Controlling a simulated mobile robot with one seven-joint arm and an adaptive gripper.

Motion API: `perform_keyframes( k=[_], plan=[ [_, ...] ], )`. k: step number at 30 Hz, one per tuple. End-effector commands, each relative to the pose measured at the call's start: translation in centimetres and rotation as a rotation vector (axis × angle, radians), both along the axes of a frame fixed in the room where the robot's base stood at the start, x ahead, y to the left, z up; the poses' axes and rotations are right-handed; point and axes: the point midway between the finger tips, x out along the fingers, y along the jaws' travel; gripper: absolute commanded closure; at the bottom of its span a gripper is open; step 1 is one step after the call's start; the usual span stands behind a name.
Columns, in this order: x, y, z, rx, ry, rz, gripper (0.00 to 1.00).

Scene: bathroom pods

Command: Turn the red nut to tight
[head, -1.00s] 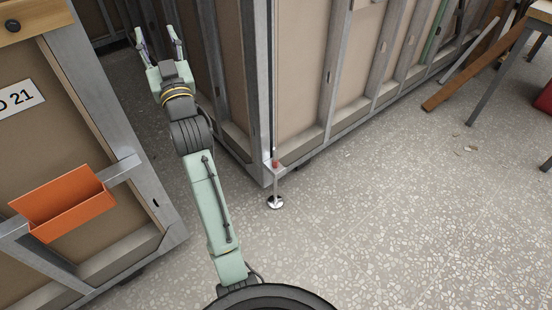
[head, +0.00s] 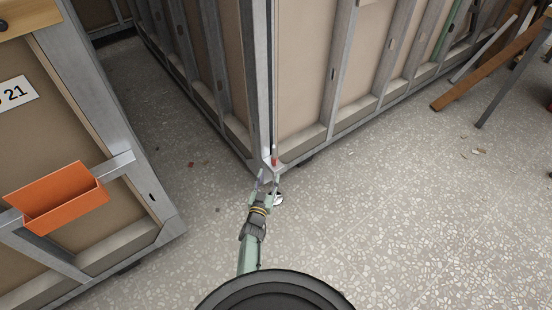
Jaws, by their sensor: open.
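The red nut (head: 274,161) is a small red piece low on the pod's corner post, just above the levelling foot. The foot's round metal plate (head: 279,199) rests on the floor, partly covered by my gripper. My gripper (head: 267,178) is open, pointing away from me at the pod corner. Its fingers appear just below the nut in the picture. They look small, and I cannot tell whether they touch the nut or the foot's stem.
The pod's steel frame (head: 258,90) rises behind the foot. Another pod on the left carries an orange bin (head: 58,199). Planks (head: 487,62) lean at the upper right. The speckled floor (head: 400,210) to the right is mostly clear.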

Motion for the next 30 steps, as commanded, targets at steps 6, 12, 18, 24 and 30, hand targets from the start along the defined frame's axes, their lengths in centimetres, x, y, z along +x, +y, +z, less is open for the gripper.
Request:
perform_keyframes(
  k=[6, 12, 18, 24, 30],
  plan=[
    [3.0, -0.8, -0.6, 0.003, -0.007, -0.004, 0.56],
    [6.2, -1.5, -0.7, 0.004, -0.006, -0.003, 0.56],
    [8.6, -2.1, -0.4, 0.004, -0.004, -0.002, 0.56],
    [9.8, -2.4, -0.1, 0.002, -0.003, 0.0, 0.56],
    [10.1, -2.5, 0.1, 0.002, -0.001, 0.0, 0.56]
  ],
)
